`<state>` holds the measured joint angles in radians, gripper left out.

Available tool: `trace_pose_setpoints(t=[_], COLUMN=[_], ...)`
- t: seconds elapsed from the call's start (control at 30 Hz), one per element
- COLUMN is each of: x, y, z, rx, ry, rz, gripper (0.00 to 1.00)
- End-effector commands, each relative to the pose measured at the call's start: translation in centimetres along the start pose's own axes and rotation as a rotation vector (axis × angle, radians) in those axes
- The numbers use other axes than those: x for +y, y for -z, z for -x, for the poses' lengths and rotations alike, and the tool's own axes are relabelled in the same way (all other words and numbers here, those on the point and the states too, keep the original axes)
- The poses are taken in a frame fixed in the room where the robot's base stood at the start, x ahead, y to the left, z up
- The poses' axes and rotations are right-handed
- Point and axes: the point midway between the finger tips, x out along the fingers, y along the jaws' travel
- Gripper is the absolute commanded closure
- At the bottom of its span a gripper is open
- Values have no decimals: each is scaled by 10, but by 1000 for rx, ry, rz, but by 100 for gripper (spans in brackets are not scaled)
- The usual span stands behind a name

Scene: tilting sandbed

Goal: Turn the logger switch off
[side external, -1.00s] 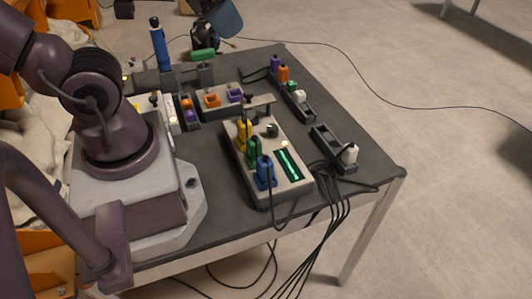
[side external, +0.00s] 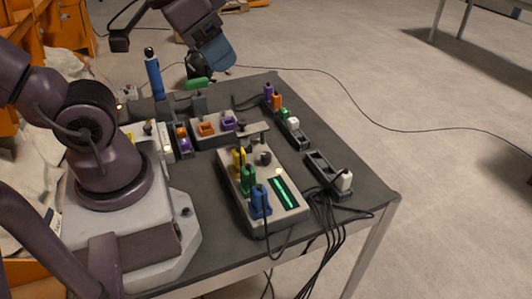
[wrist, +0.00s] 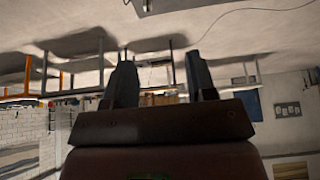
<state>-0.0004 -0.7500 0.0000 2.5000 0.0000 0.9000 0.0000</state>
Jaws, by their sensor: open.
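The grey box (side external: 237,200) on the dark table looks like the logger. It has a lit green display (side external: 283,192), a dark round knob (side external: 265,158) and a pale round button (side external: 278,172). Yellow (side external: 238,163), green (side external: 248,180) and blue (side external: 260,200) plugs stand along its left side. I cannot tell which part is the switch. My gripper (wrist: 159,60) is open, with nothing between its fingers in the wrist view. In the side view, my arm's blue-grey end (side external: 218,53) is high at the back, well away from the box; its jaw gap cannot be made out.
A dark rack with a white plug (side external: 343,181) stands right of the box, with cables at the front. Another rack (side external: 292,133) and an orange-and-purple holder (side external: 207,129) are behind. A tall blue tool (side external: 153,76) stands at the back left.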

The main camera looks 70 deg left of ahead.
Motion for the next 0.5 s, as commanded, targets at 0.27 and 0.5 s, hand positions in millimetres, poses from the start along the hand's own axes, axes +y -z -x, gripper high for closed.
trace_pose_setpoints(t=[0.27, 0.5], x=[-15, -42], y=[-2, 5], z=[-39, -109], rx=[-190, -421], ry=[32, 12], rz=[61, -48], gripper=[45, 45])
